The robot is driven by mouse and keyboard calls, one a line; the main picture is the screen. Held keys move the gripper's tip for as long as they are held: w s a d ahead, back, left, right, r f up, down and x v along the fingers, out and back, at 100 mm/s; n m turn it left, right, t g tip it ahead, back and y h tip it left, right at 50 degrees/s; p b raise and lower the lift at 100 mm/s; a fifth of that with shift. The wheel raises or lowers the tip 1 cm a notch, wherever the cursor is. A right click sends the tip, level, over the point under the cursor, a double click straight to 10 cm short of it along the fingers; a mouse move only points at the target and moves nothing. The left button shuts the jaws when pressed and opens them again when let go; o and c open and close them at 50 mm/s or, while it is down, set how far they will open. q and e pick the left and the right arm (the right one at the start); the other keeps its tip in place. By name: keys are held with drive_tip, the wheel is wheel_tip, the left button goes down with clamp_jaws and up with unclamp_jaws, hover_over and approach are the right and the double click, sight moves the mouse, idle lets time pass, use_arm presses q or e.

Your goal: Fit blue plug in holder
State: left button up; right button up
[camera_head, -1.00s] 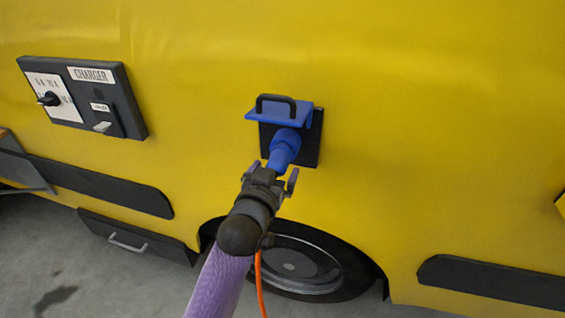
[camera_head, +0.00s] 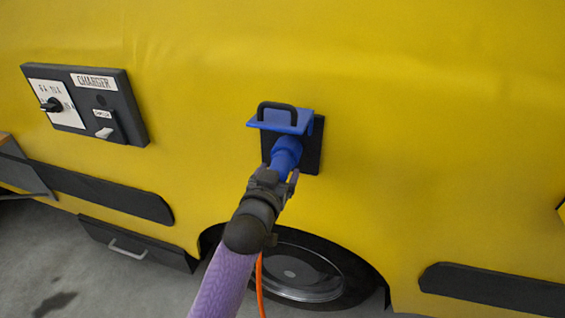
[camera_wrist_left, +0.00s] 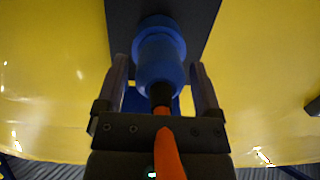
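The blue plug (camera_head: 286,154) is at the blue holder (camera_head: 280,121) on the yellow vehicle side. Its front end meets the holder under the raised blue lid; how deep it sits is hidden. My left gripper (camera_head: 279,176) is behind the plug. In the left wrist view my left gripper (camera_wrist_left: 161,90) has one finger on each side of the plug (camera_wrist_left: 159,62), with narrow gaps visible between fingers and plug. The orange cable (camera_wrist_left: 166,150) runs back from the plug over the gripper. My right gripper is not in view.
A black charger panel (camera_head: 120,112) with a knob and a small lever is at the left. Black side strips (camera_head: 490,288), a drawer with a handle (camera_head: 130,246) and a wheel (camera_head: 300,272) are below. The yellow wall around the holder is clear.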

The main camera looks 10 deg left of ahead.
use_arm(q)
clamp_jaws()
drive_tip(key=shift+s, duration=0.15)
drive_tip(key=shift+s+r+p, duration=0.1)
drive_tip(key=shift+s+p, duration=0.5)
drive_tip(key=shift+s+a+f+p, duration=0.15)
drive_tip(key=shift+s+p, duration=0.3)
drive_tip(key=shift+s, duration=0.3)
drive_tip(key=shift+s+d+f+p, duration=0.1)
drive_tip(key=shift+s+p, duration=0.35)
drive_tip(key=shift+s, duration=0.3)
drive_tip(key=shift+s+a+f+p, duration=0.15)
drive_tip(key=shift+s+p, duration=1.05)
drive_tip(key=shift+s, duration=0.8)
